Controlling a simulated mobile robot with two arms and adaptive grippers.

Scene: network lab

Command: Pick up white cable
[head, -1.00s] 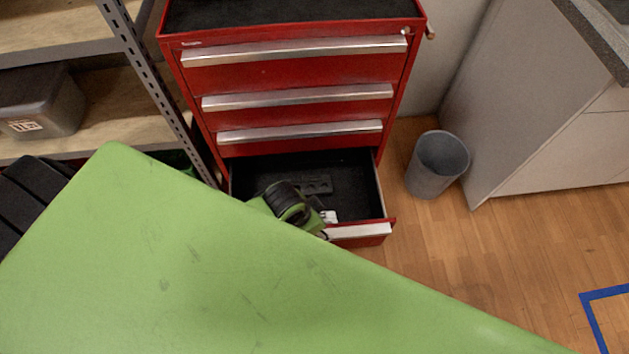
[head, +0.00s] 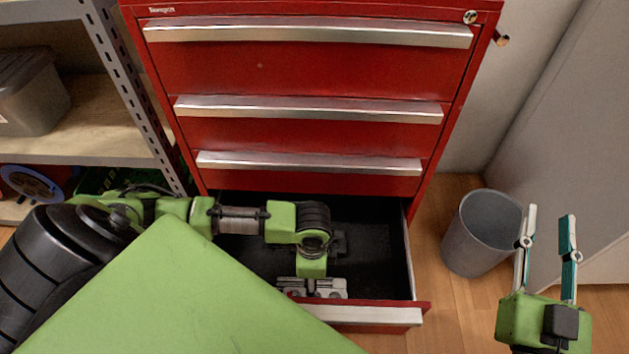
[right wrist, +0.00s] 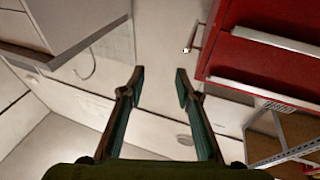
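I cannot make out a white cable in either view. My right gripper (head: 549,212) is raised at the right of the head view, fingers pointing up, open and empty. In the right wrist view its two fingers (right wrist: 160,69) stand apart with nothing between them. My left arm reaches from the left into the open bottom drawer (head: 375,312) of the red tool cabinet (head: 300,70). My left gripper (head: 314,288) is low near the drawer's front; its fingers are not clear, and my green body hides part of the drawer.
A grey bin (head: 482,235) stands on the wood floor right of the cabinet. A grey shelf unit (head: 100,120) stands at the left, holding a plastic box (head: 35,95). A pale cabinet side (head: 575,130) is at the right. Bare floor shows near the bin.

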